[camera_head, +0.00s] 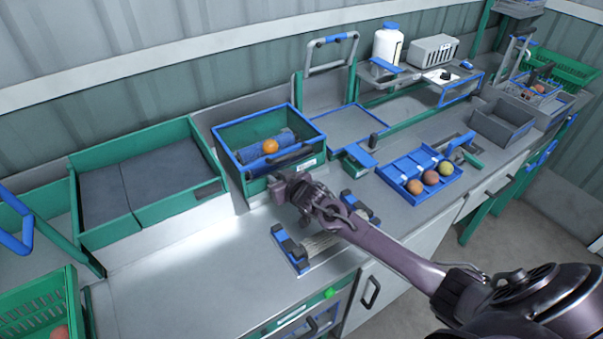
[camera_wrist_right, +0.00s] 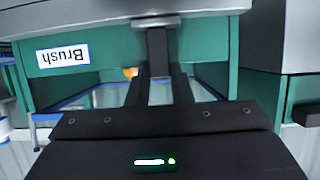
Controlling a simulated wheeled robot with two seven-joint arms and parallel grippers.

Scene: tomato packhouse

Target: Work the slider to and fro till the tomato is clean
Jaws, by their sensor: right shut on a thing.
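An orange tomato (camera_head: 270,146) rests on the blue brush roller (camera_head: 252,152) inside the green, blue-rimmed brush box (camera_head: 227,158). A small part of the tomato (camera_wrist_right: 130,72) shows in the right wrist view. A dark slider bar (camera_head: 293,155) lies along the near side of the box. My right gripper (camera_head: 280,186) is at the box's front; in the wrist view its fingers (camera_wrist_right: 157,75) are closed on the slider's dark handle (camera_wrist_right: 156,45), beside the "Brush" label (camera_wrist_right: 62,56). The tomato's underside is hidden. My left gripper is not in view.
A green tray with grey lining (camera_head: 150,185) stands left of the box. A blue tray (camera_head: 404,184) with several round fruits is on the right. A blue-ended fixture (camera_head: 290,247) sits below my right arm. The front-left counter (camera_head: 190,285) is clear.

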